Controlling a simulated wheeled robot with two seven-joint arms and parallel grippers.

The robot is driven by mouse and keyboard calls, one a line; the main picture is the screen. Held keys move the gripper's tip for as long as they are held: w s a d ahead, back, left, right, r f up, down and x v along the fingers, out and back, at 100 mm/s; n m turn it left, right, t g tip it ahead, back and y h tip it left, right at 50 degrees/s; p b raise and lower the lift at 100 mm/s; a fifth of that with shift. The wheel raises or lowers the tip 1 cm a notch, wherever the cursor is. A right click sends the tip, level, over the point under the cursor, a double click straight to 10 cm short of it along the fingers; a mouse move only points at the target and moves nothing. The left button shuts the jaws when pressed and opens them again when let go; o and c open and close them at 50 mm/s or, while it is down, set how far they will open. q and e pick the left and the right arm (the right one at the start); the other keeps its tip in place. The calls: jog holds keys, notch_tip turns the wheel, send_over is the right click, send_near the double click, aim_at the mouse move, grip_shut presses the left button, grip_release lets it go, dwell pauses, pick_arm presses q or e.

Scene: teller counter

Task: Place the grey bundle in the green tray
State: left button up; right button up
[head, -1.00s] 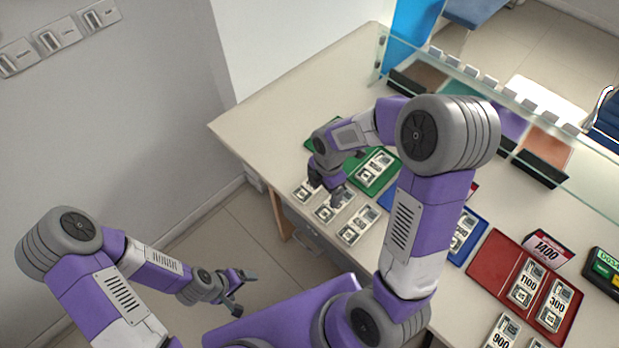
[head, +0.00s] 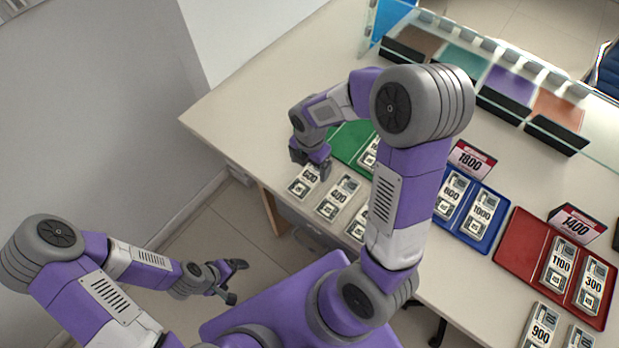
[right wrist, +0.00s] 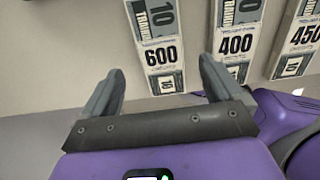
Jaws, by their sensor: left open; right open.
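Several grey-white banknote bundles look alike, so I cannot tell which one is meant by grey. The 600 bundle (head: 303,184), the 400 bundle (head: 337,196) and the 450 bundle (right wrist: 303,40) lie in a row near the counter's front edge. The green tray (head: 347,139) lies just behind them, partly hidden by my right arm, with a bundle (head: 369,152) in it. My right gripper (head: 312,166) is open at the 600 bundle. In the right wrist view the 600 bundle (right wrist: 157,50) lies ahead between the spread fingers. My left gripper (head: 236,281) is open and empty over the floor.
A blue tray (head: 479,241) with bundles and an 1800 sign (head: 471,160) lies to the right. Further right is a red tray (head: 516,241) with a 1400 sign (head: 577,222). A glass screen and colored holders line the back. The counter's left end is clear.

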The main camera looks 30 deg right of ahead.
aim_at(310, 176)
notch_tip(310, 176, down, 5)
jog(key=shift+s+f+b, duration=0.1)
jog(key=shift+b, duration=0.75)
jog(key=c, duration=1.3)
notch_tip(310, 176, up, 10)
jog(key=p, duration=0.3)
jog(key=w+d, duration=0.5)
jog(key=d, duration=0.5)
jog(key=w+d, duration=0.2)
jog(key=d, duration=0.7)
jog(key=f+b, duration=0.2)
jog(key=f, duration=0.7)
jog(key=shift+s, duration=0.2)
